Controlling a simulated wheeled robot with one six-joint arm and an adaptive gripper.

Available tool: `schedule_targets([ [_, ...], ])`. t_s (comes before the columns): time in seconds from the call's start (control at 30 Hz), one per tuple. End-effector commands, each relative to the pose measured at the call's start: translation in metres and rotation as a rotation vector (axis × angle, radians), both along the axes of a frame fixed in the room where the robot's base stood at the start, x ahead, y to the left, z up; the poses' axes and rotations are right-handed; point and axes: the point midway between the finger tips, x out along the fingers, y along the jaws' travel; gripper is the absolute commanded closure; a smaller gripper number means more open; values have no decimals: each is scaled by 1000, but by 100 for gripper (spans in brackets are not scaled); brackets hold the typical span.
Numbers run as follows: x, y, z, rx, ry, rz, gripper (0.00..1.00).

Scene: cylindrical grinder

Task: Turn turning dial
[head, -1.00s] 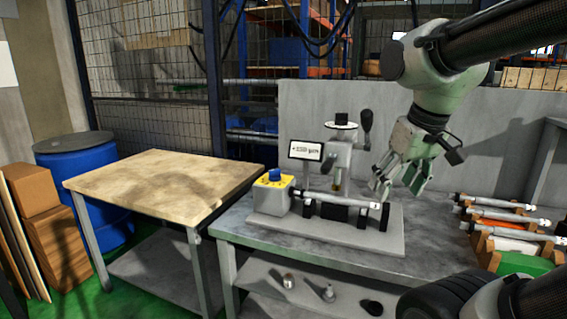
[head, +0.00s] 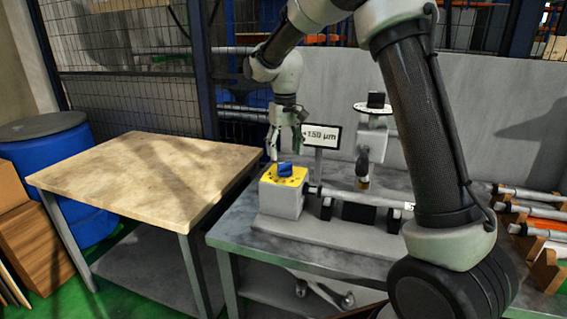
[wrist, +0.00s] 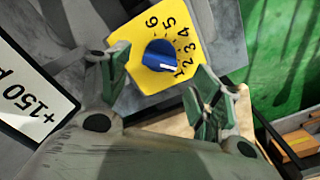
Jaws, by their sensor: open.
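The turning dial is a blue knob (head: 285,170) on a yellow plate numbered 1 to 6, on top of a grey box (head: 281,197) at the left end of the grinder. In the wrist view the blue knob (wrist: 158,57) sits between and beyond my fingertips, with its white mark toward the 1. My gripper (head: 287,150) is open and empty, pointing down just above the knob. Its green fingers (wrist: 162,75) are apart on either side of the knob; I see no clear contact.
A sign reading +150 µm (head: 322,137) stands close to the right of my gripper. A wooden-topped table (head: 140,175) is to the left. Shafts on a rack (head: 530,228) lie at the right. My arm hides part of the grinder.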

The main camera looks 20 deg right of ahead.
Motion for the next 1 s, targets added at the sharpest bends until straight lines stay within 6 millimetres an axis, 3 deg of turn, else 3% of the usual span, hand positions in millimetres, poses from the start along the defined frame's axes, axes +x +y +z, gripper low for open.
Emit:
schedule_targets([
  [0.1, -1, 0, -22, -1, 5, 0, 36],
  [0.3, -1, -1, -48, -1, 3, 0, 36],
  [0.67, -1, -1, -55, 0, 0, 0, 36],
  [0.9, -1, -1, -54, 0, 0, -1, 79],
  [1.0, -1, -1, -54, 0, 0, 0, 81],
])
